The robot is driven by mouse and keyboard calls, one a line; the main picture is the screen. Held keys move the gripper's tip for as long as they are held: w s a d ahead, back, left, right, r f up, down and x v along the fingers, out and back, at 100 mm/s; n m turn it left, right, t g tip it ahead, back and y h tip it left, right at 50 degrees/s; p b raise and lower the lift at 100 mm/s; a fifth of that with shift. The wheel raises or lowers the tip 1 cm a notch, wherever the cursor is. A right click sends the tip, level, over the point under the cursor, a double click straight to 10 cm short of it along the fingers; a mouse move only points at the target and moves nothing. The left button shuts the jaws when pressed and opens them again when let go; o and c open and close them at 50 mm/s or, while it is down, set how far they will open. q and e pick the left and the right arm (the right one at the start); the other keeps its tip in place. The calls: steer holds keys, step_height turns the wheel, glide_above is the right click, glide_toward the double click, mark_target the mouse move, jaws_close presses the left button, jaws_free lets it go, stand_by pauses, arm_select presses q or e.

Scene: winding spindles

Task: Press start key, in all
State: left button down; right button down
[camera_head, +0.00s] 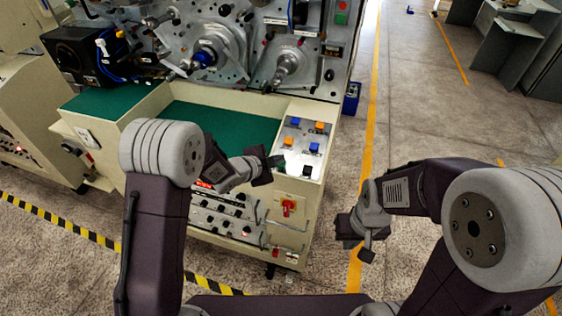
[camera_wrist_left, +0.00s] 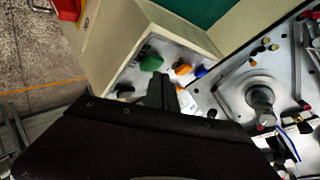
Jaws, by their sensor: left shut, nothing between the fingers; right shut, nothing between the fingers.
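The control panel (camera_head: 316,136) with several coloured keys sits on the right corner of the cream machine. No label reading "start" can be made out. My left gripper (camera_head: 276,162) is shut and empty at the panel's left edge; contact cannot be told. In the left wrist view, the green key (camera_wrist_left: 151,63) and an orange key (camera_wrist_left: 183,69) show beyond the dark fingers (camera_wrist_left: 162,92). My right gripper (camera_head: 358,242) is shut and empty, away from the machine.
The green work surface (camera_head: 225,128) lies left of the panel. Winding spindles (camera_head: 205,56) stand on the upright plate behind it. A red switch (camera_head: 288,207) and a handle are on the front face below.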

arm_select(q)
steer(key=shift+s+r, duration=0.1)
steer(key=shift+r, duration=0.25)
steer(key=r+p, duration=0.1)
steer(key=s+r+p, duration=0.1)
steer(key=r, duration=0.1)
steer(key=r+p, duration=0.1)
steer(key=shift+s+a+r+p, duration=0.15)
steer(key=shift+a+r+p, duration=0.15)
steer(key=shift+r, duration=0.1)
stand_by(0.6)
